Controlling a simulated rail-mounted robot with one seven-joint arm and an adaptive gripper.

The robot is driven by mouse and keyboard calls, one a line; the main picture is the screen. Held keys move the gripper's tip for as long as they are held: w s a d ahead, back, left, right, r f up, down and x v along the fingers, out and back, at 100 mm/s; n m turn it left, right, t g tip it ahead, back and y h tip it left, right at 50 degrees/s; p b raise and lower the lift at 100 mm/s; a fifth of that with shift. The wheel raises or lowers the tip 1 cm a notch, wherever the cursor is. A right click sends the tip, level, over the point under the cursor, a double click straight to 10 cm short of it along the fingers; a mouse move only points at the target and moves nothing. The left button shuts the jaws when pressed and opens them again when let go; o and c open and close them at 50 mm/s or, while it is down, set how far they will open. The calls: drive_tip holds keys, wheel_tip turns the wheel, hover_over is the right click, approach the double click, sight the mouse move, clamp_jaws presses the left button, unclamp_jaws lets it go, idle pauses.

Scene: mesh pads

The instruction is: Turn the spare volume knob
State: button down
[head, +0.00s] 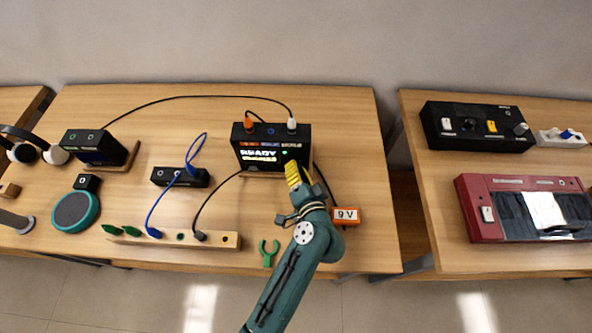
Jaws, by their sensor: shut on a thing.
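My gripper (292,166), with yellow fingers, is at the lower right front of a black box (243,132) on the middle table. The box has a lit display (259,155) reading READY, with a second line partly legible, and a small green light. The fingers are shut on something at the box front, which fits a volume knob. The knob itself is hidden behind the fingers, so its angle cannot be seen. An orange plug (249,126) and a white plug (291,125) stand in the box's top.
A green fork-shaped piece (269,252) and a wooden socket strip (215,239) lie to the left. Black and blue cables cross the table's left half. Another table at right holds black and red devices.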

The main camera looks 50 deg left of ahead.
drive_tip(key=m+y+b, duration=0.1)
drive_tip(key=m, duration=0.2)
drive_tip(key=shift+m+y+b, duration=0.3)
drive_tip(key=shift+m+y, duration=0.1)
idle(0.5)
drive_tip(key=c, duration=0.8)
unclamp_jaws()
drive_tip(key=shift+c, duration=0.2)
drive_tip(key=v, duration=1.2)
drive_tip(key=shift+w, duration=0.1)
